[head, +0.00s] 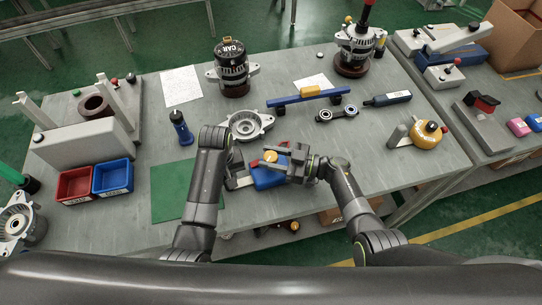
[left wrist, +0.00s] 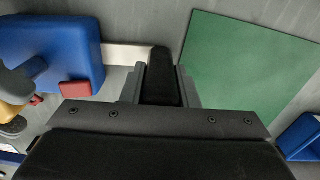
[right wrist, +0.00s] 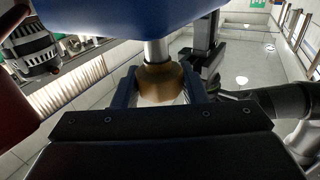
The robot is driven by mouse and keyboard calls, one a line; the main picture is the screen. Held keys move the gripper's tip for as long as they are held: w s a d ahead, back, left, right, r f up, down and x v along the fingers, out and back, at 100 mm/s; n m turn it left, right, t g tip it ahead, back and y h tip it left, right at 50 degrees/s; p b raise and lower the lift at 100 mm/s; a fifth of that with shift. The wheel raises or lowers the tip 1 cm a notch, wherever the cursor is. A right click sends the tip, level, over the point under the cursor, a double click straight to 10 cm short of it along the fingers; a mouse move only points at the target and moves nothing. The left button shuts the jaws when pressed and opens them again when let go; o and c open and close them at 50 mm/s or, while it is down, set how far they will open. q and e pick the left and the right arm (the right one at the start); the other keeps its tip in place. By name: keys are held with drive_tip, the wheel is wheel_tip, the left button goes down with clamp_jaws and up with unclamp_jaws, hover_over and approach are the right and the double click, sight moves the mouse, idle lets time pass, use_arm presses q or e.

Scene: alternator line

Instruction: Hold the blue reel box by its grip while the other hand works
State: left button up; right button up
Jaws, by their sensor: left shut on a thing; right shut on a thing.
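The blue reel box (head: 264,180) stands near the table's front, between my two grippers. In the right wrist view its blue body (right wrist: 130,14) fills the top, with a metal stem and brass-coloured grip (right wrist: 158,84) coming from it. My right gripper (head: 287,160) is shut on that grip, from the box's right side. My left gripper (left wrist: 160,75) is shut at the box's left. A pale strip (left wrist: 122,54) runs between the box and its fingers; the exact contact is hidden. The box also shows in the left wrist view (left wrist: 50,45), with a small red block on it.
A green mat (head: 170,190) lies left of my left gripper. Red (head: 75,184) and blue bins (head: 112,177) stand further left. A bare alternator housing (head: 247,124) and a blue bar (head: 305,97) lie behind the box. The table is clear at the front right.

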drive_tip(key=shift+t, duration=0.3)
drive_tip(key=m+t+h, duration=0.1)
drive_tip(key=m+t, duration=0.1)
drive_tip(key=t, duration=0.1)
drive_tip(key=shift+m, duration=0.4)
drive_tip(key=shift+m+t+h, duration=1.6)
drive_tip(key=shift+t, duration=1)
drive_tip(key=o, duration=1)
drive_tip(key=shift+c, duration=0.2)
drive_tip(key=v, duration=1.2)
drive_tip(key=shift+r, duration=0.2)
